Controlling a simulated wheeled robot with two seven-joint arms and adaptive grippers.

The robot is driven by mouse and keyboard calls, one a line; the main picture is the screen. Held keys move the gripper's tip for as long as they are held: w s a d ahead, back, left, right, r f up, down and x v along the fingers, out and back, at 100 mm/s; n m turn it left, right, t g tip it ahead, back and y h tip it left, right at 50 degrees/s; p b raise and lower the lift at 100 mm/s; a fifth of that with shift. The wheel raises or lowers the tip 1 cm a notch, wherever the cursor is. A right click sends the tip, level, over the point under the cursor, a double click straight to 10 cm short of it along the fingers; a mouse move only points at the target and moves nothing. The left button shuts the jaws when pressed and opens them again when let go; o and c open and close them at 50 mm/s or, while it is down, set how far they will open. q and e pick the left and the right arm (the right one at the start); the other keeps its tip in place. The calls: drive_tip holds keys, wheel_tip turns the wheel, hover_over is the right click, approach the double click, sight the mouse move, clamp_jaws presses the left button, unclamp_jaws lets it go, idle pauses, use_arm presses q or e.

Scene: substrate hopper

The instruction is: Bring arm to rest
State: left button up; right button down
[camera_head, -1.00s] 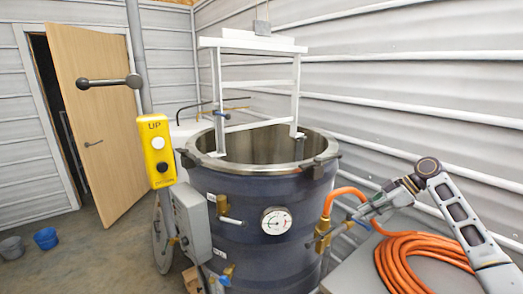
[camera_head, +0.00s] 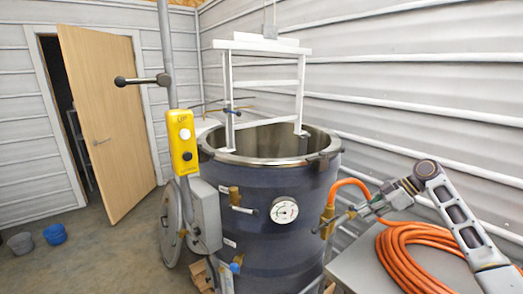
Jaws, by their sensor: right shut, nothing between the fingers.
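My right arm comes in from the right edge, bent at an elbow. My right gripper (camera_head: 338,222) is shut and empty. In the picture its tips lie close to the brass fitting (camera_head: 327,218) on the side of the dark hopper (camera_head: 262,215); I cannot tell whether they touch. My left arm and gripper are out of view.
An orange hose (camera_head: 405,262) runs from the fitting and lies coiled on a grey surface (camera_head: 358,268) below my right arm. A yellow control box (camera_head: 182,142) hangs left of the hopper. A white frame (camera_head: 264,85) stands above its open top. Floor at left is mostly clear, with two buckets.

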drive_tip(key=s+a+f+m+h, duration=0.1)
drive_tip(key=s+a+f, duration=0.3)
drive_tip(key=f, duration=0.3)
drive_tip(key=s+a+f+m+g+h, duration=0.15)
drive_tip(key=s+a+f, duration=0.25)
drive_tip(key=f, duration=0.4)
drive_tip(key=s+a+f+m+t+h, duration=0.1)
drive_tip(key=s+a+f, duration=0.4)
drive_tip(key=f, duration=0.2)
drive_tip(key=s+a+f+m+h, duration=0.25)
drive_tip(key=s+f, duration=0.25)
drive_tip(key=s, duration=0.4)
drive_tip(key=shift+s+d+r+m+t+h, duration=1.25)
drive_tip(key=shift+s+m, duration=2.25)
drive_tip(key=shift+s, duration=2.9)
drive_tip(key=s+f+g, duration=0.2)
drive_tip(key=s+f, duration=0.1)
drive_tip(key=f, duration=3.1)
drive_tip(key=s+d+f, duration=0.1)
drive_tip(key=s+f, duration=0.8)
drive_tip(key=s, duration=0.2)
drive_tip(key=s+d+f+g, duration=0.1)
drive_tip(key=s+d+f, duration=0.1)
drive_tip(key=s+f, duration=0.7)
drive_tip(key=shift+s+d+f, duration=0.25)
drive_tip(key=shift+s+d, duration=0.05)
drive_tip(key=shift+s, duration=0.65)
